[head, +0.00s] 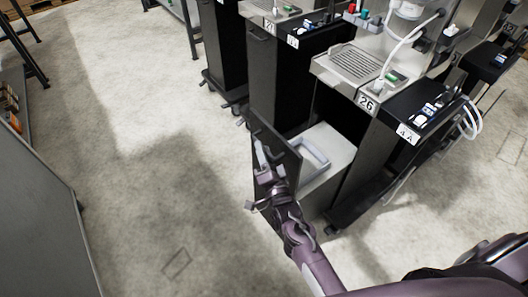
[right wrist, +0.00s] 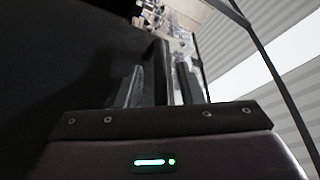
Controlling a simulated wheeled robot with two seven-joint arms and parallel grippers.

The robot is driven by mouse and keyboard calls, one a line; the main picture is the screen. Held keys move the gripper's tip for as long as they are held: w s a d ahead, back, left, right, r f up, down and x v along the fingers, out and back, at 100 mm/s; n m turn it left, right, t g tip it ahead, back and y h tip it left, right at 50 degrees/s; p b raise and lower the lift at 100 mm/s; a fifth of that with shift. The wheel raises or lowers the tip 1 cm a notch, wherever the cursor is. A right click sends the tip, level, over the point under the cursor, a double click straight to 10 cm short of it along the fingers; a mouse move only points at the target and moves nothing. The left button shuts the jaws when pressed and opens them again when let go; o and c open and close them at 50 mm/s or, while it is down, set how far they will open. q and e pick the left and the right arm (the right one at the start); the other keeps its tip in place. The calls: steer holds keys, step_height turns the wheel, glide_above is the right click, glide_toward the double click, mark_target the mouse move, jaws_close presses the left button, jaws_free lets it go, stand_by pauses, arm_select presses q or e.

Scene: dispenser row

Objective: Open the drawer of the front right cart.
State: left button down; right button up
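The front right cart (head: 322,108) carries the label 26 and has a metal drip tray on top. Its drawer is pulled out toward the left of the head view. The dark drawer front (head: 283,140) stands away from the cart body, and the pale drawer inside (head: 335,141) shows behind it. My right gripper (head: 267,160) is at the outer face of the drawer front. In the right wrist view its two fingers (right wrist: 160,85) are apart, with a dark panel edge seen between them. Whether they touch the panel is unclear. My left gripper is not in view.
More carts stand in a row behind, one (head: 272,66) directly to the left of the open drawer's cart. Another dark unit (head: 420,118) with a label adjoins on the right. A grey cabinet (head: 40,200) stands at far left. The concrete floor (head: 150,130) between is clear.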

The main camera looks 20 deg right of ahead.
steer(key=v, duration=0.8)
steer(key=shift+b, duration=0.45)
steer(key=shift+w+f, duration=0.1)
steer(key=s+a+f+n+g+y, duration=0.1)
steer(key=s+f+n+g, duration=0.35)
steer(key=f, duration=0.85)
steer(key=s+a+f+n+g+y, duration=0.1)
steer(key=s+f+n+g, duration=0.35)
steer(key=f, duration=0.95)
steer(key=s+d+f+n+g, duration=0.1)
steer(key=s+d+f+g, duration=0.2)
steer(key=s, duration=0.6)
steer(key=s+d+f+n+g+h, duration=0.1)
steer(key=s+d+f+n+g, duration=0.1)
steer(key=s+f, duration=0.6)
steer(key=s+d+f+n+g+h, duration=0.1)
steer(key=s+d+f+g, duration=0.4)
steer(key=s, duration=0.6)
steer(key=shift+s+f+n, duration=0.3)
steer(key=shift+f+n, duration=0.1)
steer(key=shift+f, duration=0.2)
